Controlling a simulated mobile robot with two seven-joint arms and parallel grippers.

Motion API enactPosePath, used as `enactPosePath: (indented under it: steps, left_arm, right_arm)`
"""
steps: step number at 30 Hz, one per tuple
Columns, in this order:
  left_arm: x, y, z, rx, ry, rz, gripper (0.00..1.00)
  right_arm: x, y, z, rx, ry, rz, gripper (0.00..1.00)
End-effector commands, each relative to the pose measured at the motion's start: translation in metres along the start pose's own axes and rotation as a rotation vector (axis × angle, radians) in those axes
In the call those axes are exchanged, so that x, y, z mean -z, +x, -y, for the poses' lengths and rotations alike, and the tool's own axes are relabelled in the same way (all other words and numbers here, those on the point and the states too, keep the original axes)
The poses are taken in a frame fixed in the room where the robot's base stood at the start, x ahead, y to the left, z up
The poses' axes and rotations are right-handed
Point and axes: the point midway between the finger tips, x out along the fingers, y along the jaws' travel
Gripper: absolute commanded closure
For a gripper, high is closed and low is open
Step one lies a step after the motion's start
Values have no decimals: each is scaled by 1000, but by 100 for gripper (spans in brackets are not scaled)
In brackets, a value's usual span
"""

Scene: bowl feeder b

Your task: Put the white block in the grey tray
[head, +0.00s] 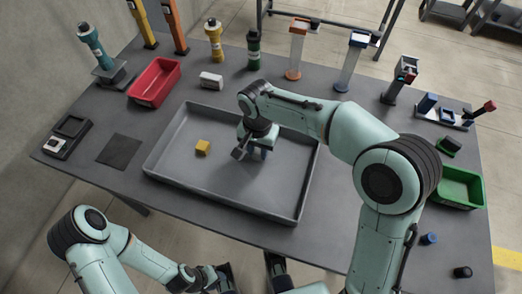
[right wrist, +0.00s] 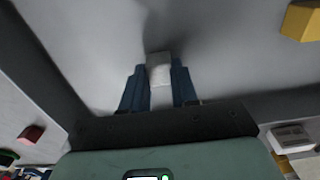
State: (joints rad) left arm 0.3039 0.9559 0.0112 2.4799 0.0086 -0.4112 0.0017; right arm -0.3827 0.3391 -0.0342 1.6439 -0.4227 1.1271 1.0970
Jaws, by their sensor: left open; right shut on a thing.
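The grey tray (head: 165,160) is a wide, shallow tray in the middle of the table. My right gripper (head: 254,153) is over the tray's right half, pointing down. In the right wrist view, its blue fingers are shut on a white block (right wrist: 160,72), with the tray floor around it. The arm hides this block in the head view; whether it touches the floor I cannot tell. My left gripper (head: 226,277) is open at the bottom of the head view, off the table's near edge and apart from the tray.
A yellow block (head: 202,147) lies in the tray's left half. A white labelled box (head: 211,80) stands behind the tray. A red bin (head: 155,82) is at back left, a green bin (head: 460,187) at right. Several upright dispensers line the back edge.

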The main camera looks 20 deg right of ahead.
Motion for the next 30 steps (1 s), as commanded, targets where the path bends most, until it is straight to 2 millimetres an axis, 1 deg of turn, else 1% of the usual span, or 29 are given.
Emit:
enactPosePath:
  steps: [1, 7, 11, 12, 14, 15, 24, 26, 29, 30]
  left_arm:
    - [1, 2, 0, 0, 0, -2, 57]
    - [0, 0, 0, -1, 0, -2, 57]
    - [1, 1, 0, -1, 0, -3, 57]
    - [1, 2, 0, -1, 0, -3, 57]
    - [1, 1, 0, -1, 1, -3, 57]
    - [1, 1, 0, -1, 1, -3, 57]
    - [0, 0, 0, -1, 0, -2, 57]
    - [0, -1, -1, -1, 0, 0, 57]
    - [-1, -3, -1, 0, 0, 3, 57]
    - [-2, -5, -1, 0, 0, 5, 57]
  right_arm:
    - [-1, 2, 1, 1, -1, 0, 100]
    - [0, 0, 1, 2, 0, -1, 100]
    - [0, 4, 1, 1, 0, -1, 100]
    - [0, 4, 0, 1, 0, -1, 68]
    - [0, 4, 0, 1, 0, -1, 49]
    - [0, 4, 0, 1, 0, -1, 46]
    - [0, 1, 0, 1, 0, -2, 46]
    - [0, -4, 1, 2, 0, -2, 46]
    - [0, -18, 1, 4, 0, -4, 46]
    - [0, -26, 1, 4, 0, -4, 46]
